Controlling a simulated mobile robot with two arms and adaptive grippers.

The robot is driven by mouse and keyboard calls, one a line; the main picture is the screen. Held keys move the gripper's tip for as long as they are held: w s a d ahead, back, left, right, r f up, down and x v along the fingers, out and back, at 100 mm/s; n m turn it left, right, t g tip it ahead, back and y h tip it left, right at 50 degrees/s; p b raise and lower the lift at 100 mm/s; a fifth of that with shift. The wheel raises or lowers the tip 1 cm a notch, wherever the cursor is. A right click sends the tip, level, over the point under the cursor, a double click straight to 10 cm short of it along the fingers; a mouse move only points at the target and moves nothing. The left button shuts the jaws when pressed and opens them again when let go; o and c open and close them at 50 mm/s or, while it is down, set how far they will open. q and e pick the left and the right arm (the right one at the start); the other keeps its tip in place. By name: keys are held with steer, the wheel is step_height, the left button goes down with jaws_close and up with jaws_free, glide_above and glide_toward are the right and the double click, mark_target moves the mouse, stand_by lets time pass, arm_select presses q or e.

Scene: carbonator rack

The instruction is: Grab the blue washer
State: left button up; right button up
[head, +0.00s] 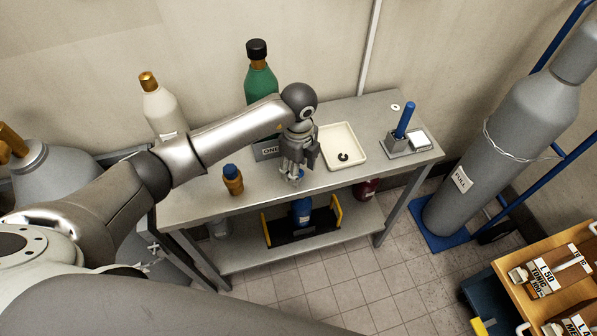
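My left gripper (291,178) points down over the front part of the grey table top, its fingertips close to the surface. A small blue thing (301,174), which looks like the blue washer, shows at the right side of the fingertips. The fingers partly hide it. I cannot tell whether they are around it, touching it or only beside it, or how far they are open. My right gripper is not in view.
A white tray (356,145) with a black ring (343,157) lies right of the gripper. A small brown bottle (232,180) stands left. A green bottle (261,82) stands behind my arm. A blue post (405,121) stands on the right. A grey cylinder (490,150) stands beyond the table.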

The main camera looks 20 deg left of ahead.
arm_select(q)
steer(key=shift+f, duration=0.15)
stand_by(0.3)
steer(key=c, duration=0.8)
